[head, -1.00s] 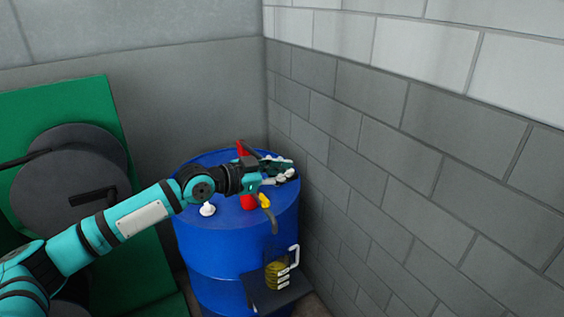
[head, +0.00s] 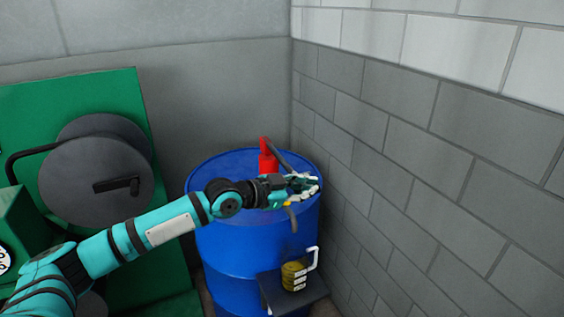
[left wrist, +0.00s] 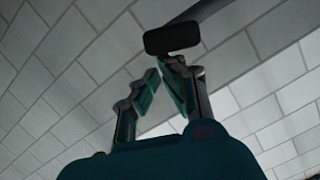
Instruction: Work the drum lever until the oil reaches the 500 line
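The blue drum (head: 240,240) stands in the corner with a red pump (head: 267,163) upright on its top. The pump's dark lever (head: 281,154) slopes down to the right, to my left gripper. My left gripper (head: 308,183) is over the drum's right rim. A clear jug (head: 293,276) holds yellow oil. Its white marks are too small to read. My right gripper is out of view.
The jug stands on a dark shelf (head: 310,294) at the drum's front. A dark curved spout (head: 292,217) hangs above it. A brick wall (head: 430,170) closes in the right side. A green panel with a grey reel (head: 100,180) stands left.

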